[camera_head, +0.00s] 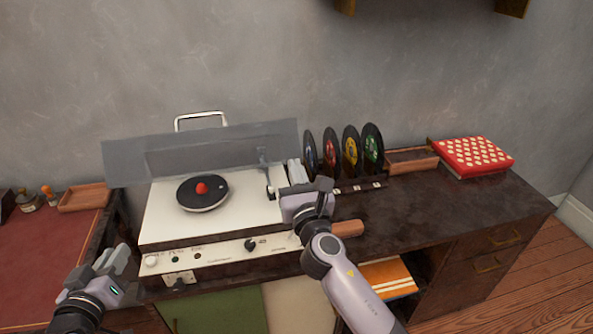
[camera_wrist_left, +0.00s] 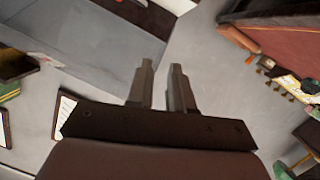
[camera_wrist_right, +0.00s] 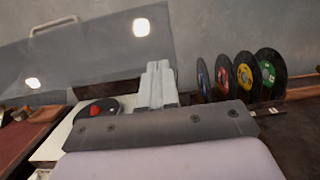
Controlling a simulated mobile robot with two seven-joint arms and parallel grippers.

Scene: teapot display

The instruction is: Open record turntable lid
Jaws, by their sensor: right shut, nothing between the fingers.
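The white record turntable (camera_head: 160,215) stands on the dark cabinet, with a black record (camera_head: 190,205) and a red centre knob (camera_head: 202,188) on its deck. Its translucent grey lid (camera_head: 170,155) is raised at the back, with a pale handle (camera_head: 200,116) at its top; the lid also shows in the right wrist view (camera_wrist_right: 95,55). My right gripper (camera_head: 296,172) is shut and empty by the deck's right side, in front of the lid's right end. It looks apart from the lid. My left gripper (camera_head: 116,258) is open and empty at the turntable's front left.
Several upright records (camera_head: 351,150) stand right of the turntable, near a wooden tray (camera_head: 412,161) and a red dotted box (camera_head: 473,155). A red-topped surface (camera_head: 45,240) lies to the left. The cabinet top (camera_head: 440,208) at front right is clear.

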